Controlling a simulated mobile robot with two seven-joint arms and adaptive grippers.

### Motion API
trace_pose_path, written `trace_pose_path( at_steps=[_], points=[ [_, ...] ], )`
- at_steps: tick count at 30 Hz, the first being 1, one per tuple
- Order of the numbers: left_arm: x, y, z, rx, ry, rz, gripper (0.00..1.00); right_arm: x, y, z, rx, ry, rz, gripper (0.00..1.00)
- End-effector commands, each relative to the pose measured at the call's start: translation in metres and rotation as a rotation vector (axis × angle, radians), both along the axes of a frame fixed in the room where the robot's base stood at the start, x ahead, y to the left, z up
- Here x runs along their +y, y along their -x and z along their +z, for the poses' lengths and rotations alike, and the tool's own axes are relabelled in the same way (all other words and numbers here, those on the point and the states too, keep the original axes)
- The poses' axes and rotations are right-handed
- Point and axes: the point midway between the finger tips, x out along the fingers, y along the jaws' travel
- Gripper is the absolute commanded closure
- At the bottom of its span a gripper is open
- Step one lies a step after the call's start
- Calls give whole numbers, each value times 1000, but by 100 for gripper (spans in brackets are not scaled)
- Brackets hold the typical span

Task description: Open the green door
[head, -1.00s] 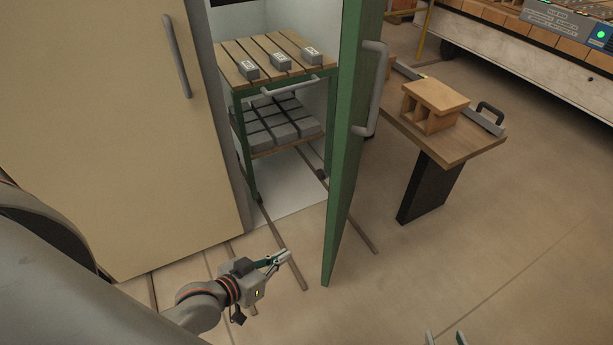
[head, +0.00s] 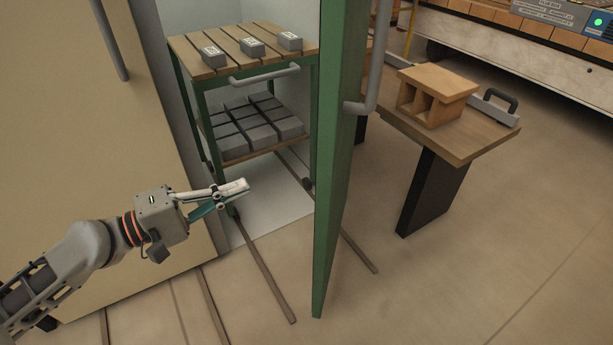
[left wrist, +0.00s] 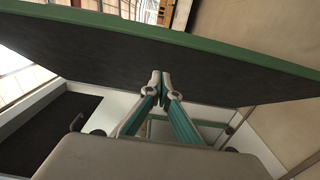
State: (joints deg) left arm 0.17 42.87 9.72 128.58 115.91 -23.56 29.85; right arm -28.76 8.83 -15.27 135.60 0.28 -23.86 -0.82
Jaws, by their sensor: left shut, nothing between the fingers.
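The green door (head: 338,150) stands swung open, seen nearly edge-on in the middle of the head view, with a grey bar handle (head: 374,70) on its right face. My left gripper (head: 246,186) is shut and empty, in front of the open doorway on the left side of the door. In the left wrist view, the shut fingertips (left wrist: 163,76) point toward the dark inner face of the green door (left wrist: 130,50). I cannot tell whether they touch it. My right gripper does not show in the head view.
Inside the opening stands a green-framed rack (head: 256,82) with grey bricks on two shelves and a handle. A cream door panel (head: 70,120) is at left. Right of the green door, a wooden table (head: 470,145) holds a hollow wooden block (head: 436,95). Floor rails run from the opening.

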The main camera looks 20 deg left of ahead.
Motion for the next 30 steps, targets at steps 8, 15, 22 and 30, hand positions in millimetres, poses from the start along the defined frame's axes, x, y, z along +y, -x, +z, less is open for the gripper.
trace_pose_path(
  at_steps=[8,15,22,30],
  points=[
    [-13,-18,9,-10,9,-4,100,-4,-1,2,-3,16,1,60],
    [-34,-46,13,-14,7,-2,100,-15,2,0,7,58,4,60],
    [-60,-78,14,-14,11,-1,100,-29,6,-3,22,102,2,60],
    [-93,-84,10,-9,10,0,100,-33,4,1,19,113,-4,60]
  ],
)
